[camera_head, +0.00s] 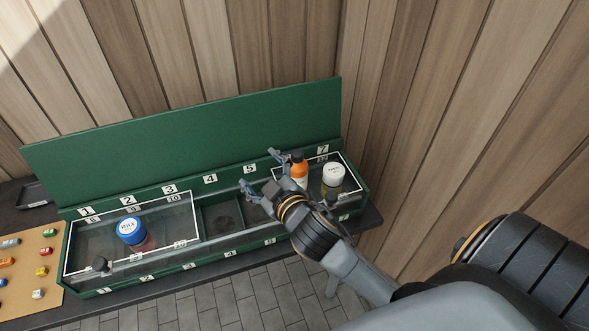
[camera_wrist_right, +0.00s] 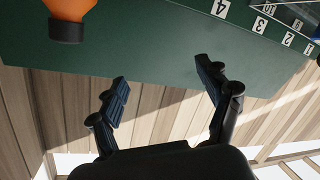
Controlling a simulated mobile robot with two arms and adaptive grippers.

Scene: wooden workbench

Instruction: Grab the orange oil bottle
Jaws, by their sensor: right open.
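The orange oil bottle (camera_head: 299,172) with a black cap stands upright at the right part of the green box. In the right wrist view the bottle (camera_wrist_right: 88,14) shows at the top left corner, partly cut off by the frame. My right gripper (camera_head: 261,171) is open and empty, just left of the bottle, its fingers pointing left and up over the box. The right wrist view shows its two fingers (camera_wrist_right: 162,75) spread apart, with the bottle outside them. Part of the bottle's lower body is hidden by the gripper. My left gripper is not in view.
The green box (camera_head: 73,290) has numbered compartments and a raised back lid (camera_head: 190,130). A white-capped bottle (camera_head: 333,175) stands right of the orange one. A blue-capped jar (camera_head: 131,231) sits at the left under a clear cover. A board with small coloured pieces (camera_head: 50,255) lies far left.

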